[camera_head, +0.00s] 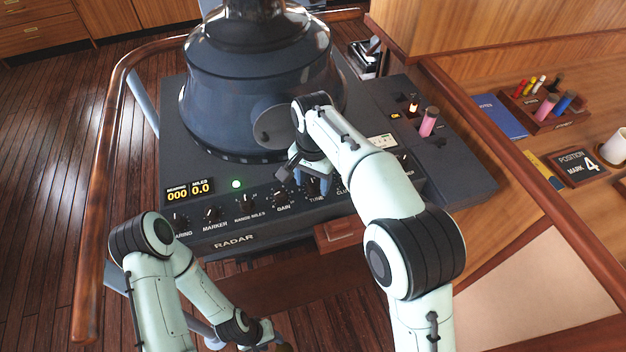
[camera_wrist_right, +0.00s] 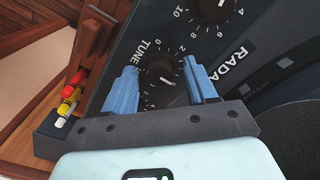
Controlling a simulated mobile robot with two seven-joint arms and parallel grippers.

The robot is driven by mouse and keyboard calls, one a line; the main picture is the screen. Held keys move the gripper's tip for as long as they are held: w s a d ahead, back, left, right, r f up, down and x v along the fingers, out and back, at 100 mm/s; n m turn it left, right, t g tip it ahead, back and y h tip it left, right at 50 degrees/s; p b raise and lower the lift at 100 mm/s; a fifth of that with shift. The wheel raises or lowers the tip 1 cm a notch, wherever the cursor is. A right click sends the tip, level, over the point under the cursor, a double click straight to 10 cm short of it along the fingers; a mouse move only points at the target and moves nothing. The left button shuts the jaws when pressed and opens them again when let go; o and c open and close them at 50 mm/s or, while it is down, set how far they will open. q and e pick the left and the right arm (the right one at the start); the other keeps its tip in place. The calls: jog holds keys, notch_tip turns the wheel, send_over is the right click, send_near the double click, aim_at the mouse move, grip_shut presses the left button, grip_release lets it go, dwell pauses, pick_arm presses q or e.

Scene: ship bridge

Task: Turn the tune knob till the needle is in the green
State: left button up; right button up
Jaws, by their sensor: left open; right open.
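The tune knob (camera_wrist_right: 160,72) is black with a white pointer line and sits between the two blue fingers of my right gripper (camera_wrist_right: 161,66) in the right wrist view. The fingers stand open, one on each side; I cannot tell whether they touch it. In the head view the right gripper (camera_head: 308,175) is over the TUNE label (camera_head: 317,198) on the radar panel and partly hides the knob. A small white plate (camera_head: 379,141) shows beside my right arm; I cannot make out a needle or green band. My left gripper (camera_head: 268,340) is low at the bottom edge.
The radar console (camera_head: 240,225) has a row of other knobs, such as the gain knob (camera_head: 279,196), close to the left. The big radar hood (camera_head: 255,90) stands behind. A wooden rail (camera_head: 100,180) runs along the left.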

grip_shut()
jog(key=c, duration=1.1)
grip_release()
pick_arm(q)
jog(key=shift+w+r, duration=0.15)
pick_arm(e)
jog(key=shift+o, duration=0.2)
jog(key=shift+r, duration=0.1)
jog(key=n+p, duration=0.1)
jog(key=n, duration=0.2)
jog(key=shift+p, duration=0.3)
jog(key=n+p, duration=0.1)
jog(key=n, duration=0.5)
jog(key=shift+n, duration=0.3)
pick_arm(q)
jog(key=shift+t, duration=0.3)
jog(key=w+r, duration=0.3)
jog(key=w, duration=0.1)
jog(key=shift+w+r, duration=0.1)
jog(key=shift+r, duration=0.3)
pick_arm(e)
jog(key=n, duration=0.6)
jog(key=shift+n, duration=0.3)
